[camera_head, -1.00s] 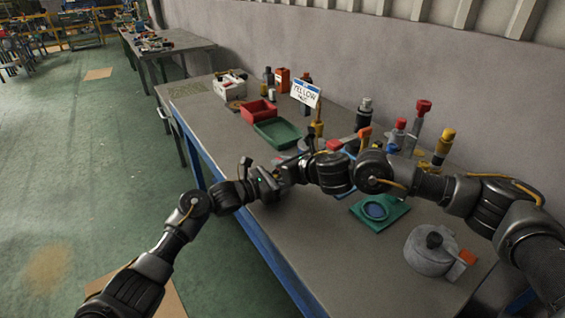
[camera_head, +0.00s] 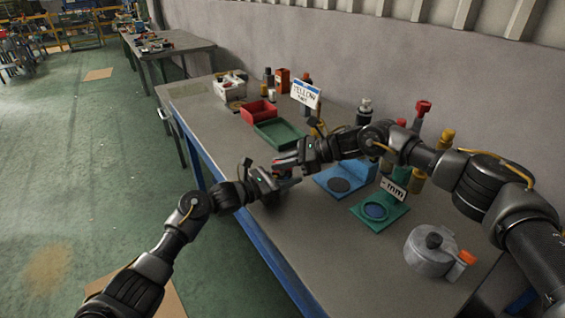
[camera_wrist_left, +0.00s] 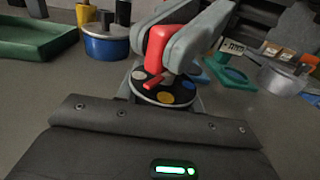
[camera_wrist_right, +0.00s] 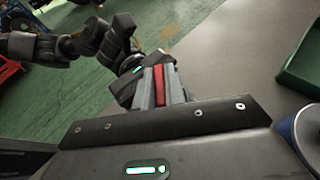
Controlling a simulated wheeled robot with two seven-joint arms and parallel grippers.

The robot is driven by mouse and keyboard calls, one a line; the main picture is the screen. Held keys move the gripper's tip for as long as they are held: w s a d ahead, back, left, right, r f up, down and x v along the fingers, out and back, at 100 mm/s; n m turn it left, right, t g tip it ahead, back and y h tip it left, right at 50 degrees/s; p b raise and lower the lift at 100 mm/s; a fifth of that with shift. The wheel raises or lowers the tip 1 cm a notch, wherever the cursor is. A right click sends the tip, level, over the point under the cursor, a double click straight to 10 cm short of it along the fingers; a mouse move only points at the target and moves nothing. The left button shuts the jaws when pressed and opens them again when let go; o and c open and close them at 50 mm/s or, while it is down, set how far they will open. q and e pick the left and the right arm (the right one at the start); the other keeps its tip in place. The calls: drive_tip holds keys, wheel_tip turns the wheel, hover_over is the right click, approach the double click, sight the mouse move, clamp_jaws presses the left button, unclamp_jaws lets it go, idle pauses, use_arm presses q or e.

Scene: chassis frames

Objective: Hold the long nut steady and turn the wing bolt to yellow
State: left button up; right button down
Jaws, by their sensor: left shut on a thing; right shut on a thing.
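The red wing bolt (camera_wrist_left: 157,45) stands over a black disc (camera_wrist_left: 148,90) with coloured dots in the left wrist view. Its red pointer tip (camera_wrist_left: 154,82) lies between a pale dot and the yellow dot (camera_wrist_left: 165,98). My right gripper (camera_head: 288,166) is shut on the wing bolt; its grey fingers show red between them in the right wrist view (camera_wrist_right: 163,84). My left gripper (camera_head: 275,182) is shut just below the disc, on what looks like the long nut, which is hidden by the disc and fingers. The two grippers are close together above the table's front edge.
A green tray (camera_head: 259,133) and red bin (camera_head: 248,111) stand beyond the grippers, near a sign reading YELLOW (camera_head: 306,94). A blue stand (camera_head: 327,181), a green stand (camera_head: 399,212) and a grey pot (camera_head: 424,262) are to the right. The front middle table is clear.

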drive_tip(key=shift+d+f+n+g, duration=0.15)
drive_tip(key=shift+f+n+g, duration=0.15)
drive_tip(key=shift+f+g, duration=0.2)
drive_tip(key=c, duration=1.5)
unclamp_jaws()
drive_tip(key=shift+r, duration=0.15)
drive_tip(key=shift+o, duration=0.2)
drive_tip(key=shift+r, duration=0.15)
wheel_tip(320, 180, up, 10)
drive_tip(key=shift+f, duration=0.1)
